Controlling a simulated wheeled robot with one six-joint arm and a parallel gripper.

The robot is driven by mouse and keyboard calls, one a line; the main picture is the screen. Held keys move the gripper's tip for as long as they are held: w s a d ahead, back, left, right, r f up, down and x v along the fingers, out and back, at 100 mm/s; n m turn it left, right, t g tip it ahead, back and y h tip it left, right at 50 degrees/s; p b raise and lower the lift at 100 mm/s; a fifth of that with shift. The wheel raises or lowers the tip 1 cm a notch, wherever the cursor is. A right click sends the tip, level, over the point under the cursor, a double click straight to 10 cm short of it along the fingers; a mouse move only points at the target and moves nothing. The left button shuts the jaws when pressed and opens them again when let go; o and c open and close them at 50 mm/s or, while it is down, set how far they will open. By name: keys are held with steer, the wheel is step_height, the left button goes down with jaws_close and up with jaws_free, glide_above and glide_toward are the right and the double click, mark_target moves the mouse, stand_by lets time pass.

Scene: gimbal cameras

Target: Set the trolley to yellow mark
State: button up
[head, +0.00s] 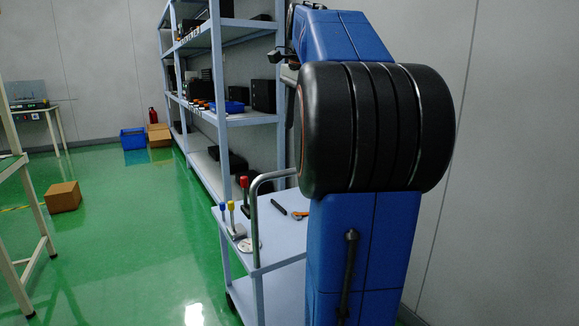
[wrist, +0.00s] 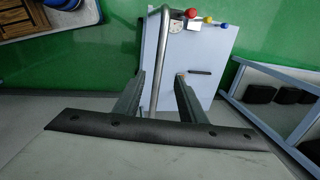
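The trolley (head: 283,247) is pale blue with a bent grey metal handle (head: 254,215), and stands on the green floor below my arm in the head view. In the wrist view its top (wrist: 205,55) and handle (wrist: 157,55) show. My gripper (wrist: 161,75) is open, with the handle tube running between its fingers in the picture; I cannot tell its depth or any contact. The head view hides the gripper behind my arm. A faint yellow line (head: 14,208) lies on the floor at far left; I cannot tell if it is the mark.
Red, yellow and blue knobbed levers (head: 234,215) and tools stand or lie on the trolley. A loaded shelf rack (head: 216,80) runs along the wall behind it. A cardboard box (head: 63,197) and a table frame (head: 28,215) are at left. Green floor between is clear.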

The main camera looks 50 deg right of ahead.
steer(key=w+f, duration=0.1)
steer(key=f, duration=0.8)
steer(key=w+f, duration=0.1)
steer(key=f, duration=0.4)
steer(key=shift+w+d, duration=0.35)
steer(key=shift+r, duration=0.1)
jaws_close()
